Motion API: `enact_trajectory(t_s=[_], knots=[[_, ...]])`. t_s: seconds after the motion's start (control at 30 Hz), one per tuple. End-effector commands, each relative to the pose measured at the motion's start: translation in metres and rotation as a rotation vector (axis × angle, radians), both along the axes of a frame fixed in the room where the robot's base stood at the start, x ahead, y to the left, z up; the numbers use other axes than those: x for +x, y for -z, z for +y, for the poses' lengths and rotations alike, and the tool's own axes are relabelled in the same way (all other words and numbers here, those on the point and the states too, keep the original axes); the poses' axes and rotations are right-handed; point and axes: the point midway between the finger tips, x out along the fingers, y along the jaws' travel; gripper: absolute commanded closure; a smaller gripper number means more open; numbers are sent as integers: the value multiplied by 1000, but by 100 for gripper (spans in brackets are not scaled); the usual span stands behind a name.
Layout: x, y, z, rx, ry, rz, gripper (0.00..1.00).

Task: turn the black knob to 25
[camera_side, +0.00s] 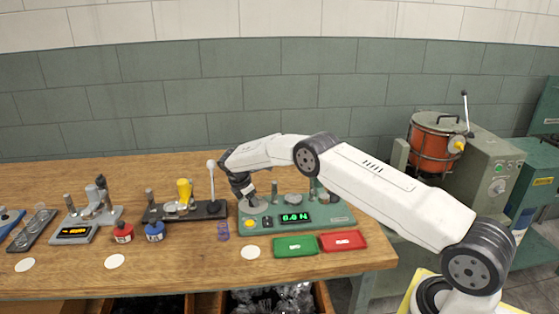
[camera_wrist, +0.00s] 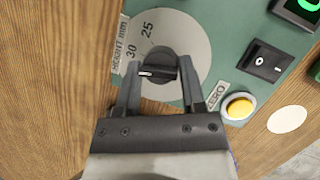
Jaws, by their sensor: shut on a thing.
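The black knob (camera_wrist: 160,68) sits on a grey round dial plate (camera_wrist: 185,32) marked "HEIGHT mm", with 25 and 30 printed on it. The white line on the knob points left in the wrist view, nearer to the 30 than to the 25. My gripper (camera_wrist: 158,76) is shut on the knob, one finger on each side. In the side view my gripper (camera_side: 247,194) is at the left end of the green coiler tester (camera_side: 335,217), and the knob is hidden there.
A yellow button (camera_wrist: 239,107) marked ZERO and a black rocker switch (camera_wrist: 265,61) lie right of the knob. The green display (camera_side: 295,217) is lit. Green (camera_side: 296,246) and red (camera_side: 342,240) trays stand in front; other devices stand left.

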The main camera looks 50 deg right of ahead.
Motion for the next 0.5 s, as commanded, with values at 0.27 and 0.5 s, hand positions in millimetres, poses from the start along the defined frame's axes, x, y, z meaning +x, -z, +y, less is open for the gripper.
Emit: enact_trajectory(t_s=[0.27,0.5], knots=[[0,1,0,1,152,6,100],[0,1,0,1,231,6,100]])
